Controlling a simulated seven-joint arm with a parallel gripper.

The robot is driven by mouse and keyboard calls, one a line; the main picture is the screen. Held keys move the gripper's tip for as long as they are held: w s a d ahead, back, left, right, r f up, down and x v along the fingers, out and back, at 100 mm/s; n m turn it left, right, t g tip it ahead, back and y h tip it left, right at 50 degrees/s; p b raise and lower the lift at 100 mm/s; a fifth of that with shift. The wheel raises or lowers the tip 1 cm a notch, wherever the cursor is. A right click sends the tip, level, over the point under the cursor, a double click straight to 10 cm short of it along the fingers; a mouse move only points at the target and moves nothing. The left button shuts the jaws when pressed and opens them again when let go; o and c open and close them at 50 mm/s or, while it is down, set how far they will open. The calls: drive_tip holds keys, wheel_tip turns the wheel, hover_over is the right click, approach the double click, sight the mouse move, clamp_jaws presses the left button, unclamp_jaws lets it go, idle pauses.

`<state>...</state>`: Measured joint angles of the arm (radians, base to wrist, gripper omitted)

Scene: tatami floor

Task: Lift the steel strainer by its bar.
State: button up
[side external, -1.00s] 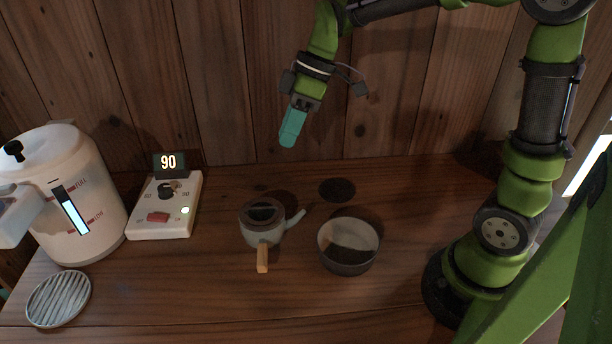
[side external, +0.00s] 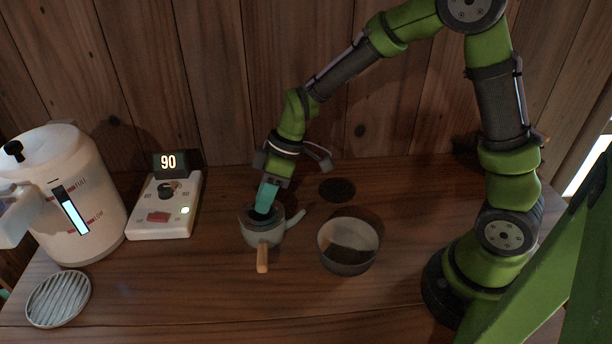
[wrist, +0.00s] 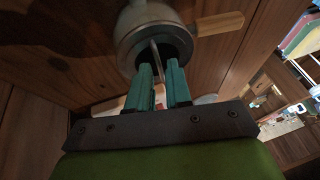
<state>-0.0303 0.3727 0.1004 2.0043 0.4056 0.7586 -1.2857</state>
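A small grey teapot (side external: 262,238) with a wooden side handle (side external: 262,259) stands on the wooden table; it also shows in the wrist view (wrist: 124,27). The steel strainer (wrist: 127,49) sits in the pot's mouth, its inside dark. Its thin bar (wrist: 155,54) crosses the opening. My gripper (side external: 264,211) points down at the pot's mouth, its teal fingertips hiding part of the strainer. In the wrist view the fingers (wrist: 158,72) are apart, with the bar showing in the gap between them. I cannot tell whether they touch it.
A grey bowl (side external: 347,268) stands right of the pot, near the spout (side external: 296,217). A dark round mat (side external: 337,190) lies behind it. A control box (side external: 160,226) reading 90, a white water tank (side external: 95,225) and a ribbed round dish (side external: 58,299) are at left.

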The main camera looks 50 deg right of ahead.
drive_tip(key=shift+a+f, duration=0.15)
drive_tip(key=shift+f, duration=0.1)
clamp_jaws()
drive_tip(key=shift+w+r, duration=0.1)
drive_tip(key=shift+r, duration=0.05)
